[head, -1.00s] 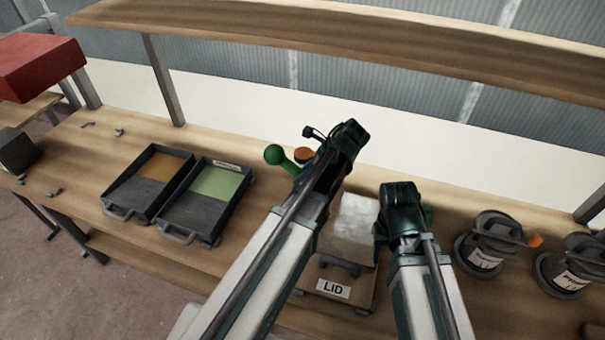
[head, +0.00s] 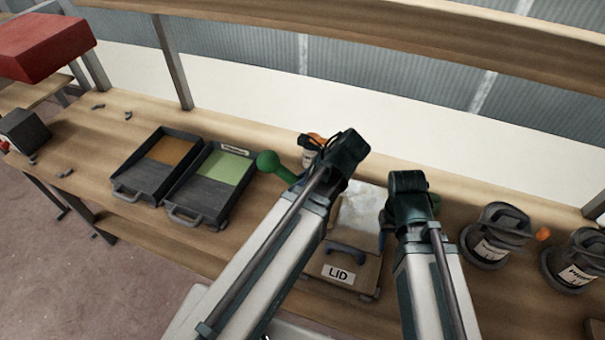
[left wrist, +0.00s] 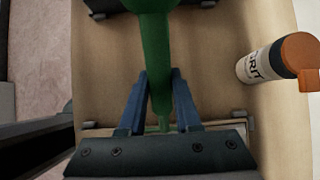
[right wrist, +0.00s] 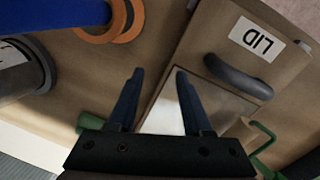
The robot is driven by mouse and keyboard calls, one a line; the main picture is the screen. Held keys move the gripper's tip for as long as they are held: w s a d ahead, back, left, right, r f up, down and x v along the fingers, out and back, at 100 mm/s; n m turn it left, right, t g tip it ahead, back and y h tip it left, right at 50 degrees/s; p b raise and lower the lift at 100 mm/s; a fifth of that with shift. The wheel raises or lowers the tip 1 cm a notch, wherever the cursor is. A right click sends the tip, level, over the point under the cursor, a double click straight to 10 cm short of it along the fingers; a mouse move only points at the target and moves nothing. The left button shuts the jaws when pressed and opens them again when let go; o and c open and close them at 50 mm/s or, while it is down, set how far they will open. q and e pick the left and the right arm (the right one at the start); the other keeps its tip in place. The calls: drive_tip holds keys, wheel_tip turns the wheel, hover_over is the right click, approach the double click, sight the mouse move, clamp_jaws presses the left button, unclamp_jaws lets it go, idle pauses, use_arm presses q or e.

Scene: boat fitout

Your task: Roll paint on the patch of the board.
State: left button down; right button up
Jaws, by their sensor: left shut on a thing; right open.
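A pale patch (head: 362,212) lies on the board behind the LID block; it also shows in the right wrist view (right wrist: 166,112). My left gripper (left wrist: 160,76) is shut on a green handle (left wrist: 155,40), whose round end (head: 268,160) sticks out left in the head view. The handle's far end is largely hidden by my gripper, and I cannot see a roller sleeve clearly. Two dark trays stand to the left: one with orange paint (head: 174,152), one with green paint (head: 224,166). My right gripper (right wrist: 160,74) is open and empty over the board's edge, right of the patch.
A bottle with an orange cap (left wrist: 300,52) stands behind my left gripper. The LID block (head: 352,266) has a dark handle. Paint pots (head: 492,238) stand at right. An orange tape ring (right wrist: 105,30) lies near my right gripper. A shelf (head: 380,38) runs above the bench.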

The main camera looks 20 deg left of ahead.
use_arm(q)
drive_tip(key=shift+s+f+b, duration=0.1)
drive_tip(key=shift+f+b, duration=0.45)
use_arm(e)
drive_tip(key=shift+f, duration=0.6)
use_arm(q)
drive_tip(key=shift+d, duration=0.1)
drive_tip(key=shift+d+f+b, duration=0.15)
drive_tip(key=shift+d, duration=1)
drive_tip(key=shift+d+f+b, duration=0.15)
drive_tip(key=shift+d, duration=1)
use_arm(e)
drive_tip(key=shift+f, duration=0.3)
